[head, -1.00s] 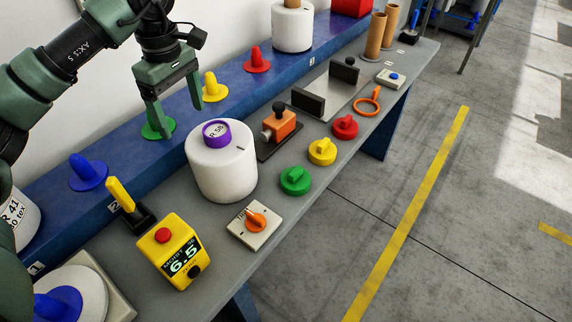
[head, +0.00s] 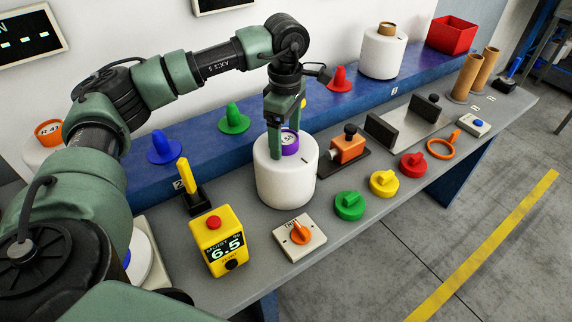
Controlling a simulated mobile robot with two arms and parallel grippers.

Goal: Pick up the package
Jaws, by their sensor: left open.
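The white yarn package (head: 286,181) with a purple core (head: 290,147) and a label on top stands upright on the grey bench, left of the middle of the head view. My left gripper (head: 284,138) is open and points down at its top. One finger is at the left of the purple core and hides part of the package's top. The other finger is partly behind the core, so I cannot tell whether either touches it. Another white package (head: 383,55) with a brown core stands on the blue ledge at the back. My right gripper is not in view.
The yellow meter (head: 219,240), orange rotary switch (head: 299,238) and green knob (head: 349,205) stand in front of the package. An orange-and-black device (head: 349,147) is close on its right. Blue (head: 164,148) and green cones (head: 234,119) stand on the ledge behind.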

